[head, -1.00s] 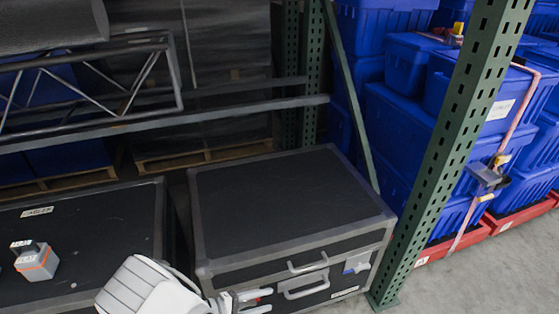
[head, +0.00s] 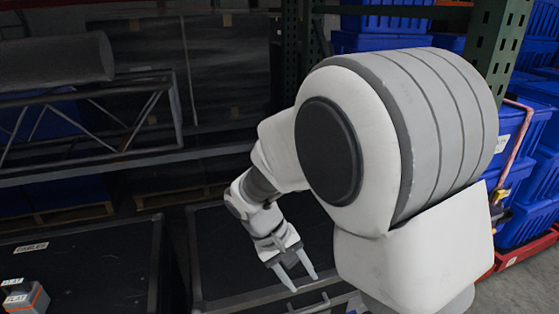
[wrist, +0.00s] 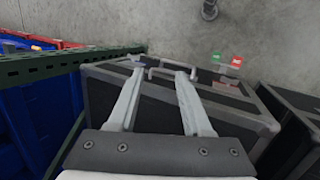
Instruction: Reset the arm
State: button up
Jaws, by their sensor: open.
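My gripper (head: 297,275) is open and empty in the head view, its two fingers pointing down above the lid of a black case (head: 222,240) with grey edges. My arm hides much of the case's right side. In the wrist view, my gripper (wrist: 160,75) shows its two fingers spread apart, with the black case (wrist: 235,112) and its front handle beyond them. Nothing is between the fingers.
Another black case (head: 75,262) stands at the left, with an orange and grey item (head: 25,297) on it. A green rack post (head: 497,50) and blue totes (head: 530,205) are at the right. A metal truss (head: 90,110) lies on the rack. Concrete floor (wrist: 170,25) shows in the wrist view.

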jog(key=s+d+r+m+t+y, duration=0.25)
jog(key=s+d+r, duration=0.25)
jog(key=s+r, duration=0.25)
jog(key=s+d+r+m+t+y, duration=0.2)
jog(key=s+d+r+t+y, duration=0.1)
jog(key=s+d+r, duration=0.4)
notch_tip(320, 180, up, 22)
jog(key=a+p, duration=0.2)
jog(key=p, duration=1.8)
jog(key=shift+w+p, duration=0.3)
jog(key=shift+w, duration=0.1)
jog(key=shift+a+f+n+h, duration=0.1)
jog(key=shift+f+n+h, duration=0.05)
jog(key=shift+n+h, duration=0.1)
